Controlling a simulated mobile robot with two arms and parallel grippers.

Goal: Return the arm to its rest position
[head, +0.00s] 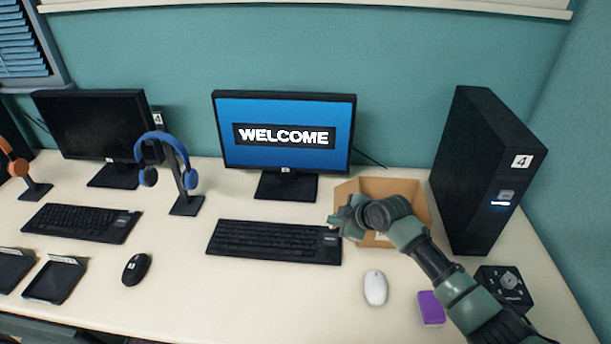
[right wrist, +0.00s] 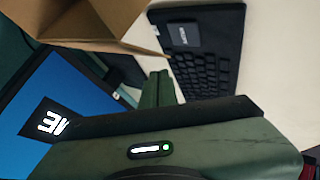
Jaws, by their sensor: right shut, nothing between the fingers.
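My right arm comes in from the lower right in the head view. Its gripper (head: 345,216) is above the desk, in front of the open cardboard box (head: 418,192) and near the right end of the keyboard (head: 273,242). In the right wrist view the green fingers (right wrist: 158,88) are together with nothing between them. That view also shows part of the cardboard box (right wrist: 75,22), the keyboard (right wrist: 200,45) and the blue screen (right wrist: 45,105). My left gripper is not in view.
A lit WELCOME monitor (head: 284,132) stands behind the keyboard. A black computer tower (head: 475,165) stands at the right. A white mouse (head: 375,288), a purple block (head: 431,308) and a black box-like device (head: 504,287) lie close to my right arm. Blue headphones (head: 165,150) hang on a stand.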

